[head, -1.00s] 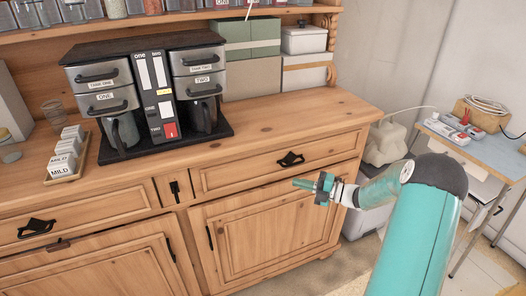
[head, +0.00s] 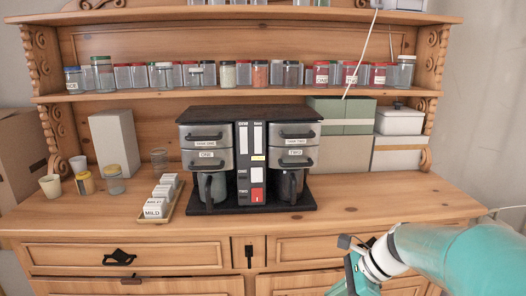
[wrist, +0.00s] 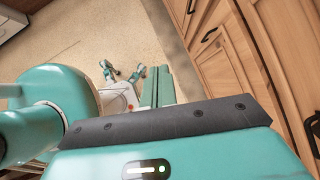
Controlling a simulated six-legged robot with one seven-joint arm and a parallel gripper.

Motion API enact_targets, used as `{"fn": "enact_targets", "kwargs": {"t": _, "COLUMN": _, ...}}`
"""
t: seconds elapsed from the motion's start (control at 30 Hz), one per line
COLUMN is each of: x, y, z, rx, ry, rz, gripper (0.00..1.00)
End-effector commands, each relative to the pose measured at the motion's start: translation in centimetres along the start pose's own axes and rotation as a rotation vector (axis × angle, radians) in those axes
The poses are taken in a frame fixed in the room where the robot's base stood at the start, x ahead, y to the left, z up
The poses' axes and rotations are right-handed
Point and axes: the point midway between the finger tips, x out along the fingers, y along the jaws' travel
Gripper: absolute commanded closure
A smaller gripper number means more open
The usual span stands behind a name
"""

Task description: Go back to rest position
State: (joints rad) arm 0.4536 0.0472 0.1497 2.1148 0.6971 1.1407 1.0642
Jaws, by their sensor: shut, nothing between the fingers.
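My gripper (head: 350,278) hangs low at the right in the head view, in front of the wooden dresser (head: 140,256). Its lower end is cut off by the frame's bottom edge. In the wrist view its teal fingers (wrist: 157,86) lie side by side, shut with nothing held, over the floor. My teal arm reaches in from the right edge of the head view.
A double coffee machine (head: 248,158) stands on the dresser top. A tray of white cartons (head: 160,198) and several cups and jars stand to its left. Boxes (head: 345,152) stand to its right. Jars line the shelf (head: 140,97).

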Motion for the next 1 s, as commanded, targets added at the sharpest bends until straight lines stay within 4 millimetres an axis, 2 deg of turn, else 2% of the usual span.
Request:
{"fn": "enact_targets", "kwargs": {"t": 0.03, "x": -0.5, "y": 1.4, "z": 0.9, "rx": -0.126, "ry": 0.057, "rz": -0.005, "gripper": 1.0}}
{"fn": "enact_targets", "kwargs": {"t": 0.2, "x": -2.0, "y": 5.4, "z": 2.3, "rx": -0.546, "ry": 0.237, "rz": 0.007, "gripper": 1.0}}
{"fn": "enact_targets", "kwargs": {"t": 0.6, "x": -6.1, "y": 13.0, "z": 3.3, "rx": -1.496, "ry": 0.637, "rz": 0.101, "gripper": 1.0}}
{"fn": "enact_targets", "kwargs": {"t": 0.8, "x": -7.2, "y": 14.7, "z": 3.1, "rx": -1.761, "ry": 0.758, "rz": 0.151, "gripper": 1.0}}
{"fn": "enact_targets", "kwargs": {"t": 1.0, "x": -7.3, "y": 14.8, "z": 3.0, "rx": -1.796, "ry": 0.775, "rz": 0.162, "gripper": 1.0}}
